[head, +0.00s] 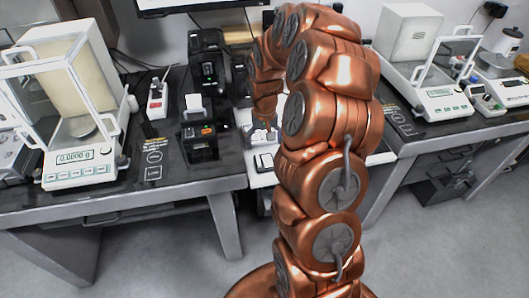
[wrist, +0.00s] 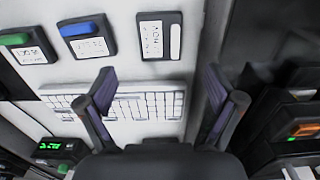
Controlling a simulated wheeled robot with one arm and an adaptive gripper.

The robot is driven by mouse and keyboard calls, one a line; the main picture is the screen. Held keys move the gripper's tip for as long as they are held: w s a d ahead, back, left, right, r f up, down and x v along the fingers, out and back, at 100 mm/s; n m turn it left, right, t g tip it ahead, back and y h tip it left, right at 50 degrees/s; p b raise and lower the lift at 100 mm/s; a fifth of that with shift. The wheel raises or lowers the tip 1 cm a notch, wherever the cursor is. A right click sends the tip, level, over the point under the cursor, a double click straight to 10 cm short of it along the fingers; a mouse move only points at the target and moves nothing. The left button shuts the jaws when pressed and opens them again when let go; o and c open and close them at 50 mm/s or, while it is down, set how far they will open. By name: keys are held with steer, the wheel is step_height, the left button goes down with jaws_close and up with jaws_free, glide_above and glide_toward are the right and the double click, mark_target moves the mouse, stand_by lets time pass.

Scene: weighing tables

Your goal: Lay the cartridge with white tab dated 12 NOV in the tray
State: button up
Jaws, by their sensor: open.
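In the wrist view, a dark cartridge with a white tab (wrist: 160,36) lies on a white surface, upper middle. Its label is turned sideways and seems to bear NOV; the full date is too small to read surely. A blue-tab cartridge (wrist: 88,38) and a green-tab cartridge (wrist: 26,50) lie to its left. My gripper (wrist: 160,88) is open and empty, its two fingers apart below the white-tab cartridge in the picture, not touching it. In the head view my arm hides most of this spot. I cannot pick out the tray in either view.
A white keyboard (wrist: 135,105) lies on the white surface beyond my fingers. A black device with an orange display (wrist: 303,130) stands close on the right, and one with green digits (wrist: 55,147) at lower left. In the head view, balances (head: 75,110) (head: 425,75) stand on both side tables.

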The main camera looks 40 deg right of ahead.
steer(key=s+a+r+n, duration=0.2)
steer(key=s+a+r, duration=0.4)
steer(key=a+r, duration=0.3)
steer(key=s+a+r+n+g, duration=0.1)
steer(key=s+a, duration=0.5)
steer(key=s, duration=0.6)
steer(key=s+a+r+n, duration=0.1)
steer(key=s+a+r, duration=0.2)
steer(key=s, duration=0.9)
steer(key=a, duration=0.3)
steer(key=shift+s+r+n+g, duration=0.15)
steer(key=shift+s+n+g, duration=0.15)
steer(key=shift+g, duration=0.1)
